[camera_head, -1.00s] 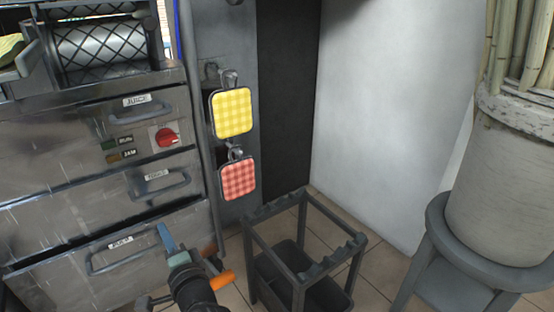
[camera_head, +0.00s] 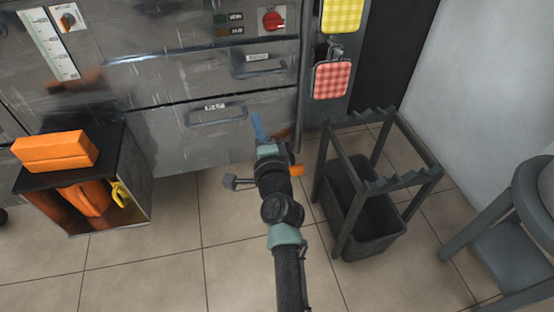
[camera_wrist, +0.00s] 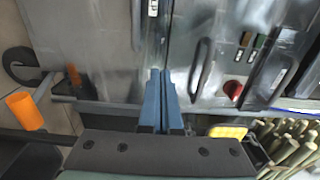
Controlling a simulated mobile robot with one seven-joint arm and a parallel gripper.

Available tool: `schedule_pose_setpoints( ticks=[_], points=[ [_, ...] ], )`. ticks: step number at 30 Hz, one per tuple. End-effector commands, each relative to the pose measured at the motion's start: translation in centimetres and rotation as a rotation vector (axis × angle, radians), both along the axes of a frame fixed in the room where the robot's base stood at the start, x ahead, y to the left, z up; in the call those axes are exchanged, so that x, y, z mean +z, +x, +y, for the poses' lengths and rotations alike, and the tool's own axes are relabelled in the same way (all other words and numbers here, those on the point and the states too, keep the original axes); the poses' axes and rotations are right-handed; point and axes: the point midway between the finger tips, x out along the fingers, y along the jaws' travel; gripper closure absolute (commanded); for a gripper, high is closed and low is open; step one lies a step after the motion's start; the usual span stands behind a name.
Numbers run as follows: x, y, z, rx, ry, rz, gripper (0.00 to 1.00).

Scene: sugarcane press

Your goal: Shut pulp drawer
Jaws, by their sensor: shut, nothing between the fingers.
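The pulp drawer (camera_head: 222,122) is the lowest drawer of the steel press cabinet in the head view. Its front looks nearly flush with the cabinet; I cannot tell whether a small gap remains. Its bar handle (camera_head: 215,117) sits under a small label. My gripper (camera_head: 256,124) is at the right end of the drawer front, right of the handle. In the wrist view its blue fingers (camera_wrist: 160,78) are together and empty, near the seam beside the drawer front (camera_wrist: 105,40). I cannot tell whether the fingertips touch it.
The middle drawer (camera_head: 262,62) is above and looks shut. A dark stand (camera_head: 115,150) with orange blocks (camera_head: 55,150) is at left. A dark rack (camera_head: 428,172) stands at right, with a grey stool (camera_head: 490,250) beyond. Red (camera_head: 332,79) and yellow pads hang above.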

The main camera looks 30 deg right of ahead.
Motion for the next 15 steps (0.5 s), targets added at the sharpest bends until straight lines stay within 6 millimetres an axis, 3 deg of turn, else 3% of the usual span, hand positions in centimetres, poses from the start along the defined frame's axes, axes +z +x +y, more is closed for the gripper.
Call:
schedule_pose_setpoints(
  ticks=[9, 15],
  points=[
    [0.1, -6.0, 1.7, 0.0, 0.0, 0.003, 1.0],
    [0.0, -8.5, 2.5, 0.001, 0.002, 0.002, 1.0]
  ],
)
